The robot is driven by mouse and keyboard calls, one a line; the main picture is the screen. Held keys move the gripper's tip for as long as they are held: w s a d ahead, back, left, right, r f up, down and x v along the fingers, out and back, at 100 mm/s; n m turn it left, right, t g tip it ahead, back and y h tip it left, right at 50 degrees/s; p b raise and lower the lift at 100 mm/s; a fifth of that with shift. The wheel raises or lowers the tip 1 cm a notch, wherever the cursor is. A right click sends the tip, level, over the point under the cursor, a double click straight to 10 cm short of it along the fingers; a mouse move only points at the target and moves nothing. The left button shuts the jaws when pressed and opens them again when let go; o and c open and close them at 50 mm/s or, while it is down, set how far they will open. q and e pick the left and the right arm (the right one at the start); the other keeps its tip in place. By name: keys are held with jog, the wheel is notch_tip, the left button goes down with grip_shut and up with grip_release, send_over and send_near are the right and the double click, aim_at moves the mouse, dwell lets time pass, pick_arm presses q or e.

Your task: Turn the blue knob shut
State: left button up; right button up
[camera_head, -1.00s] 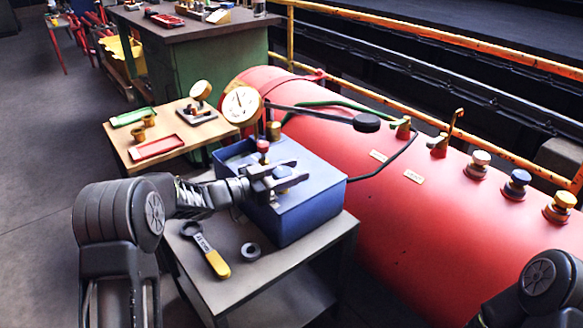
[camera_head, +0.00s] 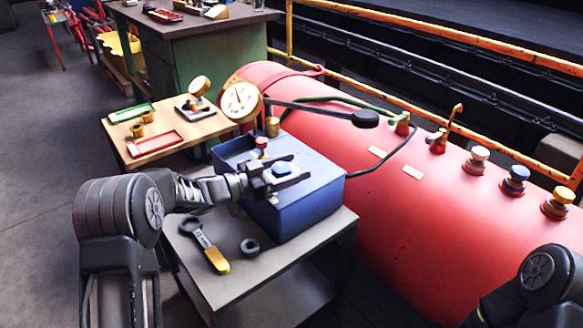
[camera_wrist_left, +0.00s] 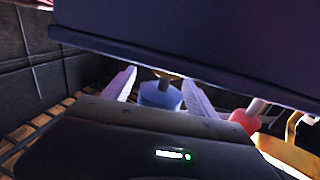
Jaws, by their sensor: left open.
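A small blue knob (camera_head: 282,169) sits on top of the blue box (camera_head: 315,207). My left gripper (camera_head: 300,167) is open over the box top, with one finger on either side of the knob. In the left wrist view the blue knob (camera_wrist_left: 160,96) shows between the two pale fingers, with the gripper body hiding its near part. I cannot tell whether the fingers touch it. A red knob (camera_head: 261,143) stands on the box behind the gripper and shows at the right in the wrist view (camera_wrist_left: 243,119). My right gripper is not in view.
A pressure gauge (camera_head: 239,101) stands behind the box. A yellow-handled wrench (camera_head: 205,243) and dark ring (camera_head: 250,246) lie on the grey stand (camera_head: 293,255). The red tank (camera_head: 430,225) fills the right and carries several knobs, one of them blue (camera_head: 515,180).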

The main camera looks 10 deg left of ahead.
aim_at(273, 173)
pick_arm(q)
jog(key=p+v, duration=0.1)
jog(key=v, duration=0.6)
jog(key=shift+s+a, duration=0.25)
jog(key=shift+s, duration=0.05)
